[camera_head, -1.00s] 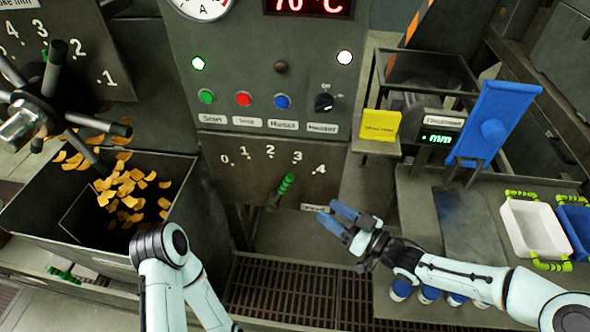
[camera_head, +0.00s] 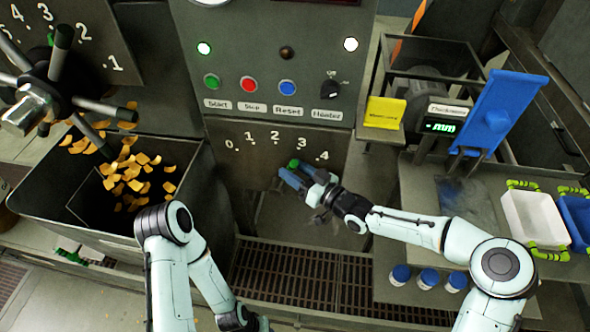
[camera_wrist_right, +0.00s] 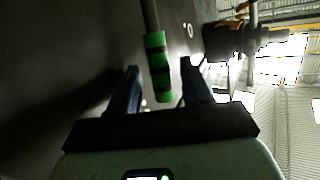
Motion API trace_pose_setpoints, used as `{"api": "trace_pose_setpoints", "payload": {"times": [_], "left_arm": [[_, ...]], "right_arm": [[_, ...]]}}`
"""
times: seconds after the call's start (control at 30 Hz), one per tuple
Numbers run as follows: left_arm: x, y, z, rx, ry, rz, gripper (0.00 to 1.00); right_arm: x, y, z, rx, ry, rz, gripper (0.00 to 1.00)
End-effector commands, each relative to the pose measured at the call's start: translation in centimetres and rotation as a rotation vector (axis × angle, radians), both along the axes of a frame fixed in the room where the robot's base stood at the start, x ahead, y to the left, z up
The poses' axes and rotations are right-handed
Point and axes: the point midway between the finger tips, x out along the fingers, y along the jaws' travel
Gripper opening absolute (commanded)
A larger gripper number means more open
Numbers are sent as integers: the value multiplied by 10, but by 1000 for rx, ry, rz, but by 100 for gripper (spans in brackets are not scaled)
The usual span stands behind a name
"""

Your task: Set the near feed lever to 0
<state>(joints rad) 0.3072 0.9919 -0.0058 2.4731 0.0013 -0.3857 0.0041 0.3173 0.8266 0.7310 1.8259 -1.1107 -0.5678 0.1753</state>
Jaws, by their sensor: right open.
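The near feed lever has a green grip (camera_head: 294,163), which shows just below the 2 and 3 of the 0-to-4 scale (camera_head: 270,140) on the machine front. My right gripper (camera_head: 292,180) is at the lever and covers most of it in the head view. In the right wrist view the green and black banded grip (camera_wrist_right: 157,66) lies between the two open blue fingers (camera_wrist_right: 159,88), with a gap on each side. My left arm is in the lower left; its fingers are not in view.
Above the scale are the Start, Stop and Reset buttons and the Heater knob (camera_head: 330,90). A spoked handwheel (camera_head: 30,105) and a bin of yellow flakes (camera_head: 195,180) are left. A blue panel (camera_head: 500,105) and white tray (camera_head: 510,200) are right.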

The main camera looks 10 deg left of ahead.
Motion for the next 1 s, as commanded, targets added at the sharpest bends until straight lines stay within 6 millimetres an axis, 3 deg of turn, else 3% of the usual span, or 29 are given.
{"api": "trace_pose_setpoints", "payload": {"times": [0.23,0.27,0.4,0.73,1.0], "left_arm": [[0,0,0,0,0,0,43],[0,0,0,0,0,0,43],[0,0,0,0,0,0,43],[0,0,0,0,0,0,43],[2,0,2,0,-2,0,43]], "right_arm": [[0,1,-1,-1,1,0,48],[0,1,-1,-1,1,0,42],[0,1,0,-1,0,1,0],[0,4,2,-23,-1,3,0],[-1,21,10,-156,-5,4,0]]}}
